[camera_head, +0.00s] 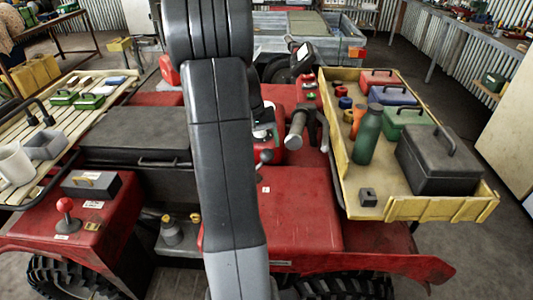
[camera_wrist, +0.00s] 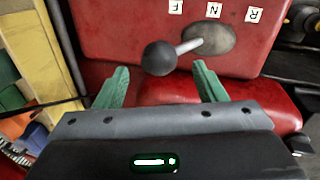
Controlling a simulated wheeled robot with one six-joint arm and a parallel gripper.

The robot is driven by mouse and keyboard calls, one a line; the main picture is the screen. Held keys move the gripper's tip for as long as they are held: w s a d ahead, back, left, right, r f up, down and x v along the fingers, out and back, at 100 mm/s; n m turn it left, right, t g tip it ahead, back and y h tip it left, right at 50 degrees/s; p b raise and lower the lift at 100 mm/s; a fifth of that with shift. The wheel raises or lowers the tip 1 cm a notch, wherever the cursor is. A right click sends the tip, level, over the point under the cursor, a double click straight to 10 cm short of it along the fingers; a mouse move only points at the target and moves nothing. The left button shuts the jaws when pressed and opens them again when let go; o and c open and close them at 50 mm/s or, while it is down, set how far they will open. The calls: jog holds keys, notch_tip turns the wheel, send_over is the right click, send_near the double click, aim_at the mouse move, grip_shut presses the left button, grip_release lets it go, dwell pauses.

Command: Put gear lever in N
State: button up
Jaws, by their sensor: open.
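The gear lever has a round dark knob (camera_wrist: 160,58) on a pale metal shaft, rising from a grey oval plate (camera_wrist: 212,40) on a red panel in the wrist view. White labels F (camera_wrist: 175,7), N (camera_wrist: 214,10) and R (camera_wrist: 253,15) run along the panel. The lever leans left, its knob nearest the F label. My gripper (camera_wrist: 161,84) is open, its two green fingers spread wide. The knob shows between and just beyond the fingertips, with no visible contact. In the head view my arm hides most of the gripper; a dark-knobbed lever (camera_head: 266,156) shows beside the arm.
In the head view, a yellow tray (camera_head: 440,208) with boxes and a green bottle (camera_head: 367,135) stands right. A handlebar grip (camera_head: 296,129) is close to my arm. Left are a slatted rack (camera_head: 20,190) and a separate red-knobbed lever (camera_head: 65,205).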

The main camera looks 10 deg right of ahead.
aim_at(265, 151)
jog(key=shift+x, duration=2.65)
jog(key=c, duration=1.3)
jog(key=shift+w+a+r+g+h+b, duration=0.15)
jog(key=shift+w+a+r+h+b, duration=0.2)
jog(key=shift+a+h, duration=0.5)
jog(key=shift+a+r+g+h+b, duration=0.2)
jog(key=shift+a+h+b, duration=0.25)
jog(key=shift+a+h, duration=0.35)
jog(key=shift+w+a+r+g+h+b, duration=0.2)
jog(key=shift+a+h+b, duration=0.2)
jog(key=shift+a+h, duration=0.45)
jog(key=shift+a+r+y, duration=0.1)
jog(key=shift+a+y, duration=0.2)
jog(key=shift+a, duration=0.4)
jog(key=shift+c, duration=0.3)
jog(key=shift+a, duration=0.3)
jog(key=o, duration=1.4)
jog(key=shift+w+f, duration=0.1)
jog(key=shift+f, duration=0.1)
jog(key=shift+c, duration=0.2)
jog(key=shift+r, duration=0.1)
